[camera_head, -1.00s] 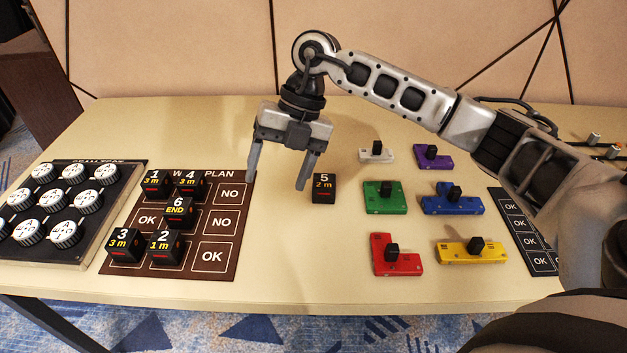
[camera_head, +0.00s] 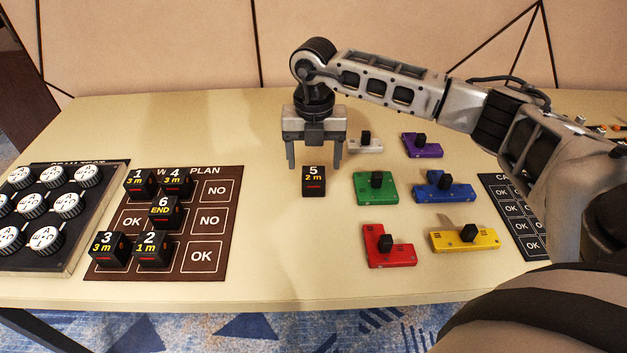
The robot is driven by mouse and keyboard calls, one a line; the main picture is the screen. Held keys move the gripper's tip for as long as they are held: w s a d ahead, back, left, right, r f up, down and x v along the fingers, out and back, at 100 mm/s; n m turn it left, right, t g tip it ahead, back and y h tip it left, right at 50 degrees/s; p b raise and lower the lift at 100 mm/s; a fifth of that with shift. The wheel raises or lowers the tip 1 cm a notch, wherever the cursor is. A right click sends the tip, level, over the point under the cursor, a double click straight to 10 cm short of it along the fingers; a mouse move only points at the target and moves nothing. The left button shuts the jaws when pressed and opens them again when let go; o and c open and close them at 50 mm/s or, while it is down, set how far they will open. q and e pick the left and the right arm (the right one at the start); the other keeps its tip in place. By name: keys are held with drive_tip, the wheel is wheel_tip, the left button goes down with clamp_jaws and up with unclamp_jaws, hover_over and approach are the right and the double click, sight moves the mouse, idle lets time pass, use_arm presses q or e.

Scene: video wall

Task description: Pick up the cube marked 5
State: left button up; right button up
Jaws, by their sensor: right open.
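The black cube marked 5 (camera_head: 314,181), with "2 m" under the number, stands on the table to the right of the brown plan board. My right gripper (camera_head: 314,165) points down over the cube's far side. Its two fingers are apart, one toward the cube's left and one toward its right, with their tips near the top of the cube. The gripper is open and holds nothing. I cannot tell how far behind or above the cube the tips are. My left gripper is not in view.
The brown plan board (camera_head: 187,262) holds several black numbered cubes on the left. Beyond it stands a panel of white knobs (camera_head: 72,258). Coloured blocks with black knobs, such as the green one (camera_head: 366,193), lie to the right. The table (camera_head: 300,250) is clear in front of cube 5.

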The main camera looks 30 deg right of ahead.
sight(313, 173)
wheel_tip(313, 173, down, 5)
drive_tip(key=shift+a, duration=0.1)
drive_tip(key=c, duration=1.1)
drive_tip(key=shift+r, duration=0.15)
